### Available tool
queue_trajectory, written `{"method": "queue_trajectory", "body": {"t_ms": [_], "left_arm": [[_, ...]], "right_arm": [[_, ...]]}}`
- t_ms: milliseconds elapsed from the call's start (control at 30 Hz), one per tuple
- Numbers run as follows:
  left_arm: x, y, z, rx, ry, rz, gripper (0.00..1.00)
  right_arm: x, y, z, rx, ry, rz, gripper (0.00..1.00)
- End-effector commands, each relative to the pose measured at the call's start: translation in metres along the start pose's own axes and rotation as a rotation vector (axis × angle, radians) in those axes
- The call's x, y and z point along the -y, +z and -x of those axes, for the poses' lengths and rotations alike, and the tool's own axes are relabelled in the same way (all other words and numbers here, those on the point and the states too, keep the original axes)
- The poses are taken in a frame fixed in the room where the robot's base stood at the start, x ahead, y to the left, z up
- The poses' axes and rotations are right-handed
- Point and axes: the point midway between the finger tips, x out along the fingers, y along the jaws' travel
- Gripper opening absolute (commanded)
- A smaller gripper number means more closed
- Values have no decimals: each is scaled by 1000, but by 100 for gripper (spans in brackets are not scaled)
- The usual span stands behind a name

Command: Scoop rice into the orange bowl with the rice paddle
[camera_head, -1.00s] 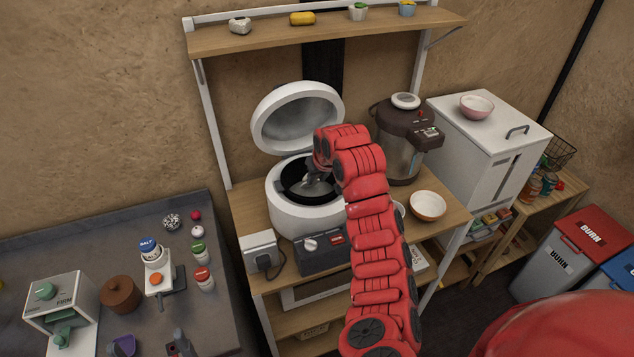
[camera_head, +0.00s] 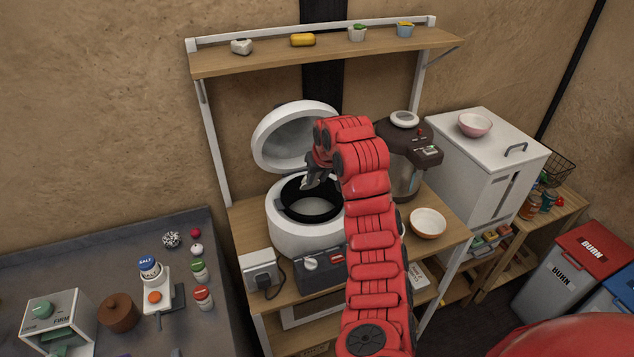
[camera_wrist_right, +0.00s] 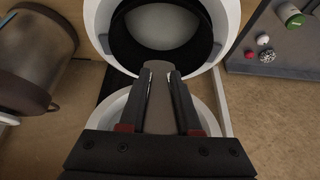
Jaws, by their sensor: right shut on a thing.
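The orange bowl (camera_head: 428,224), pale inside, stands empty-looking on the wooden stand, right of the rice cooker (camera_head: 292,240). The cooker's lid is up, and pale rice (camera_head: 308,207) shows in its dark pot; the rice also shows in the right wrist view (camera_wrist_right: 165,22). My right gripper (camera_head: 312,180) is above the back rim of the pot. In the right wrist view its fingers (camera_wrist_right: 160,100) are shut on a flat grey-brown piece, the rice paddle (camera_wrist_right: 159,88). The paddle is mostly hidden by my arm and gripper in the head view. My left gripper is out of view.
A dark hot-water pot (camera_head: 408,150) stands behind the orange bowl. A shelf (camera_head: 330,55) runs above the cooker. A white cabinet (camera_head: 485,150) with a pink bowl (camera_head: 475,124) is at right. A grey counter (camera_head: 90,257) with small jars is at left.

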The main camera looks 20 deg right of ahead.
Motion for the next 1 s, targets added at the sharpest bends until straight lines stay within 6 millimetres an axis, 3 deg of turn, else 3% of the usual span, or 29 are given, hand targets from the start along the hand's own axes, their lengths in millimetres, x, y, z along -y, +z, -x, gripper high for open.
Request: {"method": "queue_trajectory", "body": {"t_ms": [700, 1000], "left_arm": [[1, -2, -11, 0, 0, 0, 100], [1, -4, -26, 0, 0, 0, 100]], "right_arm": [[1, -24, 44, -2, -1, 1, 0], [1, -33, 62, -1, 0, 0, 0]]}}
